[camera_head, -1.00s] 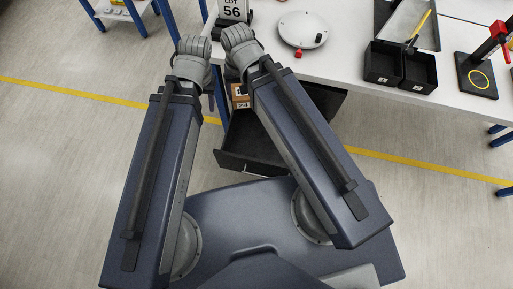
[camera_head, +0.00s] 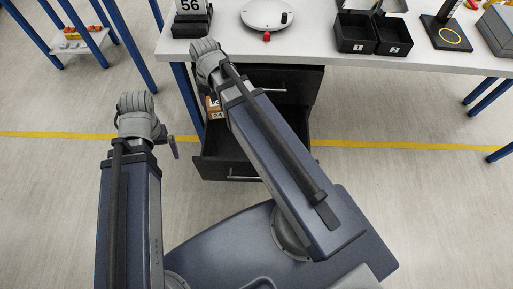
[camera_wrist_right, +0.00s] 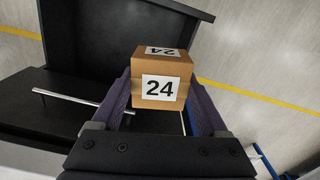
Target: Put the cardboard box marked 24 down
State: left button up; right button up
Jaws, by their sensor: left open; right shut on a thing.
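The cardboard box marked 24 (camera_wrist_right: 160,87) is a small brown cube with white labels on two faces. My right gripper (camera_wrist_right: 159,98) is shut on it, one finger on each side. In the head view the box (camera_head: 217,107) shows partly behind my right arm, beside the desk's drawer unit. The open black drawer (camera_head: 207,168) is close by, and it also fills the upper left of the wrist view (camera_wrist_right: 85,50). I cannot tell the box's height over the drawer. My left gripper (camera_head: 173,147) is open, left of the drawer, and only partly visible.
Blue table legs (camera_head: 187,100) stand near the box.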

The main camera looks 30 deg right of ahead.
jog(key=w+d+f+m+b, duration=0.2)
jog(key=w+d+f+b, duration=0.1)
jog(key=d+f+b, duration=0.6)
notch_tip(320, 180, down, 3)
jog(key=shift+w+d+r, duration=0.2)
jog(key=shift+w+d, duration=0.1)
jog(key=shift+d, duration=0.45)
notch_tip(320, 180, down, 24)
jog(key=b, duration=2.4)
jog(key=shift+r, duration=0.1)
notch_tip(320, 180, down, 4)
jog(key=b, duration=0.4)
jog(key=shift+f+b, duration=0.3)
jog(key=shift+b, duration=0.05)
jog(key=o, duration=1.3)
jog(key=shift+r, duration=0.1)
jog(key=shift+r, duration=0.15)
